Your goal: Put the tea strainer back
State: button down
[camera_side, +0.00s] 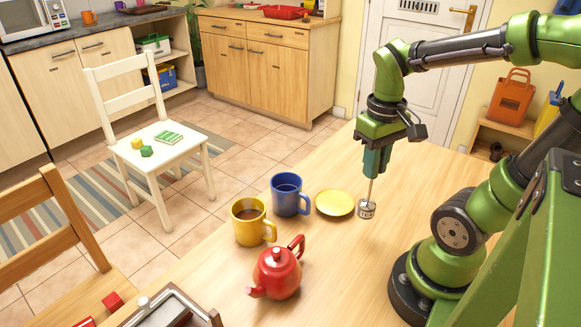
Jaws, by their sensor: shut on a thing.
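The tea strainer (367,209) is a small metal cylinder on a thin upright rod. My gripper (375,163), pointing down, is shut on the upper end of the strainer and hides that part. The strainer's lower end is just right of the yellow saucer (335,203), apart from it in the picture. I cannot tell whether it touches the table or hangs just above it. The saucer is empty. A blue mug (289,198) stands left of the saucer. A yellow mug (246,226) with brown liquid and a red teapot (276,273) stand nearer the front.
The wooden table (335,275) is bare in front of the strainer and behind it. A metal-rimmed tray or box (168,310) is cut off at the bottom edge. A white chair (165,155) with small blocks and a wooden chair (55,250) stand off the table.

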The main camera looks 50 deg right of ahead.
jog(key=w+d+f, duration=0.3)
jog(key=w+f, duration=0.1)
jog(key=w, duration=0.6)
jog(key=shift+d+f, duration=0.2)
jog(key=shift+f, duration=0.05)
jog(key=shift+f, duration=0.15)
jog(key=c, duration=1)
grip_release()
jog(key=shift+c, duration=0.2)
